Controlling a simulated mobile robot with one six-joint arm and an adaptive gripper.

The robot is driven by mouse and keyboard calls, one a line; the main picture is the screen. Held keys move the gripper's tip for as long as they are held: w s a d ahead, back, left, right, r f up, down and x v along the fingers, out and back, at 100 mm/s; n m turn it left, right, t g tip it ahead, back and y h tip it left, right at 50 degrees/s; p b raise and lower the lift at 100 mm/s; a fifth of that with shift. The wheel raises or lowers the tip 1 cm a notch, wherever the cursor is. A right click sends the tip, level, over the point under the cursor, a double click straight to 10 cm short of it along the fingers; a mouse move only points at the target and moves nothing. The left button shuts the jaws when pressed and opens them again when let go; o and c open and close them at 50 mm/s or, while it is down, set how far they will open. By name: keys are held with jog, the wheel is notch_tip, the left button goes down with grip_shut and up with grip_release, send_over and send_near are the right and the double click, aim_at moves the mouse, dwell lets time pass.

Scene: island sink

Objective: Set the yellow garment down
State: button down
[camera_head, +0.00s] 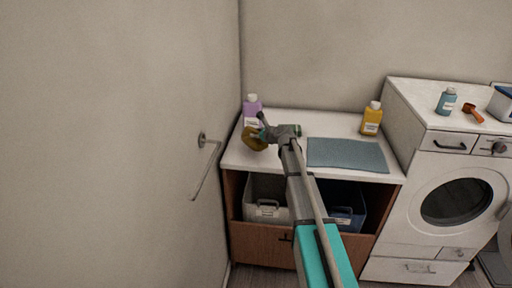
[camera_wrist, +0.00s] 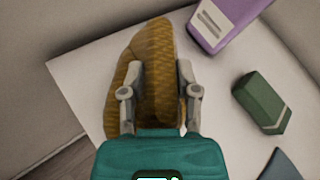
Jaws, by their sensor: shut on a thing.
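The yellow garment (camera_head: 254,139) is a bunched, mustard-coloured cloth at the left end of the white counter (camera_head: 240,158). It also shows in the wrist view (camera_wrist: 152,75), between the two fingers. My gripper (camera_wrist: 160,85) is shut on it, with a finger on each side. In the head view my gripper (camera_head: 264,134) is at the counter's left end, close to the garment. I cannot tell whether the garment touches the counter top.
A purple bottle (camera_head: 252,104) and a green block (camera_wrist: 262,101) are near the garment. A blue-grey mat (camera_head: 346,154) lies to the right, with a yellow bottle (camera_head: 371,118) behind it. A wall with a towel bar (camera_head: 206,170) borders the left. Bins (camera_head: 266,212) stand below.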

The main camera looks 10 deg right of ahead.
jog(key=shift+w+a+f+b, duration=0.2)
jog(key=shift+w+f+b, duration=0.25)
jog(key=shift+w+f, duration=0.25)
jog(key=shift+f, duration=0.1)
jog(key=shift+w+a+f+b, duration=0.1)
jog(key=shift+w+f+b, duration=0.15)
jog(key=shift+f+b, duration=1.7)
jog(key=shift+b, duration=0.05)
jog(key=shift+f, duration=0.1)
jog(key=shift+c, duration=1.7)
grip_release()
jog(key=shift+s+d+r+p, duration=0.2)
jog(key=shift+s+r+p, duration=0.2)
jog(key=shift+s, duration=0.1)
jog(key=p+v, duration=0.3)
jog(key=v, duration=0.7)
jog(key=shift+s+d+p, duration=0.25)
jog(key=shift+s+p, duration=0.05)
